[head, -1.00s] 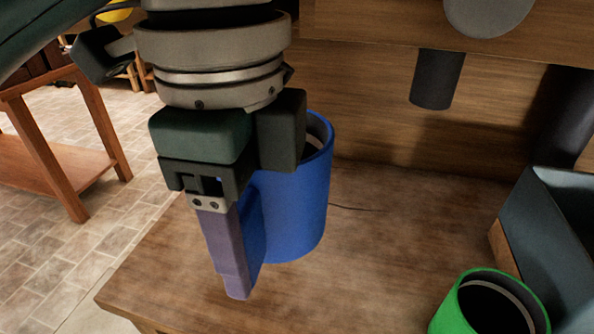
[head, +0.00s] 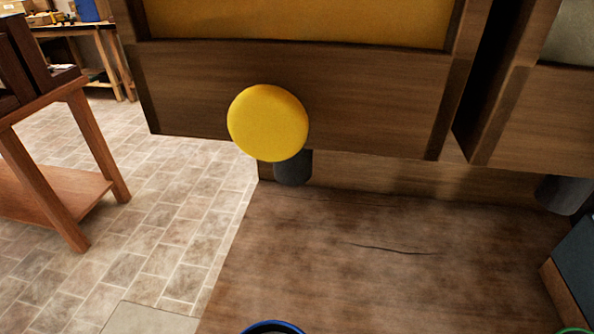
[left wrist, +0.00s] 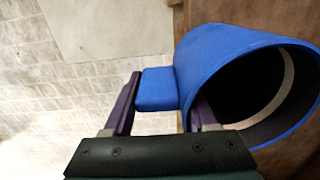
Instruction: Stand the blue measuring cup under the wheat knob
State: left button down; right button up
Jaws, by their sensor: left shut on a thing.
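A round yellow knob (head: 268,123) sits on a wooden bin front, below a golden-yellow area (head: 300,20) that looks like the wheat bin. A dark spout (head: 293,168) hangs behind and under the knob. Only the rim of the blue measuring cup (head: 272,327) shows at the bottom edge of the head view. In the left wrist view the cup (left wrist: 225,55) fills the right side, its dark opening facing right. My left gripper (left wrist: 163,105) is shut on the cup's blue handle (left wrist: 157,88), one purple finger on each side. My right gripper is not in view.
The wooden counter (head: 350,270) under the spout is bare. A second dark spout (head: 563,194) is at the right. A green rim (head: 572,331) and a blue-grey box (head: 575,270) are at the lower right. Tiled floor (head: 150,240) and a wooden stand (head: 60,190) lie left.

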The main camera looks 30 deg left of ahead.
pick_arm(q)
jog(key=w+a+b, duration=0.1)
jog(key=w+b, duration=0.2)
jog(key=w, duration=0.1)
jog(key=w+a+f+b, duration=0.1)
jog(key=w+b, duration=0.3)
jog(key=w, duration=0.1)
jog(key=w+a+b, duration=0.2)
jog(key=w+b, duration=0.2)
jog(key=w, duration=0.1)
jog(key=shift+w+f, duration=0.1)
jog(key=shift+f, duration=0.25)
jog(key=shift+f+b, duration=0.3)
jog(key=shift+f, duration=0.35)
jog(key=shift+c, duration=0.6)
grip_release()
